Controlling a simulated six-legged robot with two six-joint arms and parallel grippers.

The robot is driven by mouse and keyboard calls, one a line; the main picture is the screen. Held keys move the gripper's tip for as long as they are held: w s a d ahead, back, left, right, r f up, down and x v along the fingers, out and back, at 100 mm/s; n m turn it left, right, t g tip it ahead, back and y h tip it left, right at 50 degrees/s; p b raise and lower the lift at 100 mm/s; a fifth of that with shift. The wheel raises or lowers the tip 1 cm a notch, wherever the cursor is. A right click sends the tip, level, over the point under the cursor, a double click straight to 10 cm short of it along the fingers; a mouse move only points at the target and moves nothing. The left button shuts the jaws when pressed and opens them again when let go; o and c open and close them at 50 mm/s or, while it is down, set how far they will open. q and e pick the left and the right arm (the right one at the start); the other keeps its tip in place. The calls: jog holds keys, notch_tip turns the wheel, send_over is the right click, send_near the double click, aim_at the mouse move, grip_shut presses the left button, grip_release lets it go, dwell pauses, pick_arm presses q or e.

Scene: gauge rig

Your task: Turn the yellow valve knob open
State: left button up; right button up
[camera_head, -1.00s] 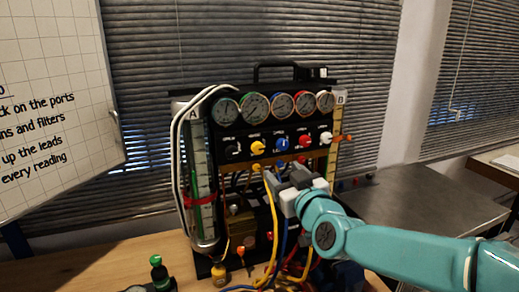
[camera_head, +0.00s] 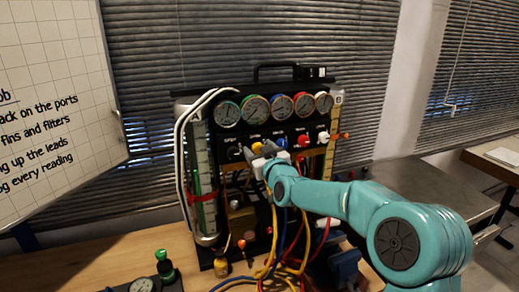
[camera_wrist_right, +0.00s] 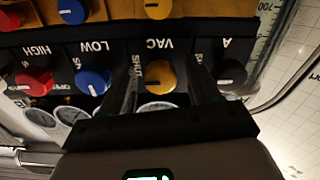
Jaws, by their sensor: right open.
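The yellow valve knob (camera_head: 256,147) is on the black panel of the gauge rig, under the row of gauges. My right gripper (camera_head: 261,157) is at the panel in front of it and partly covers it. In the right wrist view, which is upside down, the yellow knob (camera_wrist_right: 160,76) lies between the two dark fingers of my open right gripper (camera_wrist_right: 167,85), under a VAC label with SHUT beside it. I cannot tell whether the fingers touch it. My left gripper is out of view.
A black knob (camera_wrist_right: 231,73) and a blue knob (camera_wrist_right: 94,79) sit close on either side, with a red knob (camera_wrist_right: 35,81) further along. Coloured hoses (camera_head: 285,245) hang below the panel. A white tube (camera_head: 180,150) runs down the rig's left side. A whiteboard stands at left.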

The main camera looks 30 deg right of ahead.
jog(key=shift+a, duration=0.1)
jog(key=c, duration=1)
jog(key=shift+c, duration=0.2)
jog(key=shift+n, duration=0.4)
jog(key=shift+n+b, duration=0.65)
jog(key=shift+n, duration=7.95)
